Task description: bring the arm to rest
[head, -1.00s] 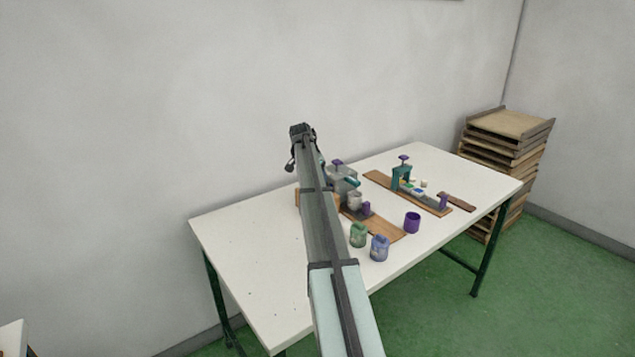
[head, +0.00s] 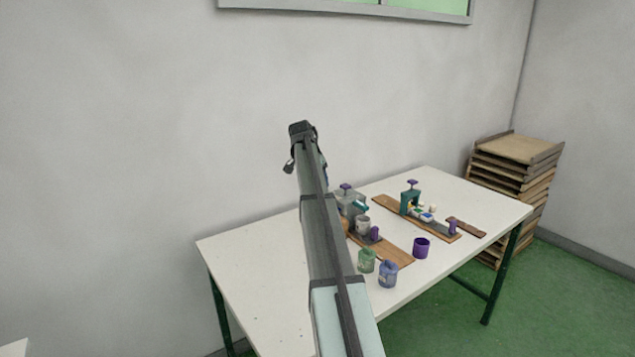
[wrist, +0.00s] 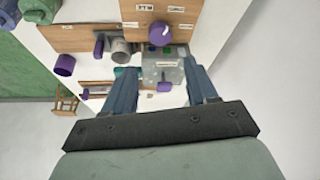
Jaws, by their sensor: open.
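My arm (head: 327,240) stretches up and away from the head camera, over the left part of the white table (head: 245,265). My gripper shows in the wrist view (wrist: 163,98), with its two blue-grey fingers spread apart and nothing seen between them held. Beyond the fingers lies a grey block-like fixture with a purple knob (wrist: 160,33), apart from the fingertips. In the head view the fingertips are hidden behind the wrist at the arm's far end.
On the table's right half are a green jar (head: 366,261), a blue jar (head: 388,275), a purple cup (head: 421,248) and wooden boards with a teal clamp (head: 410,199). Stacked wooden trays (head: 515,150) stand beyond the right edge. The table's left part is bare.

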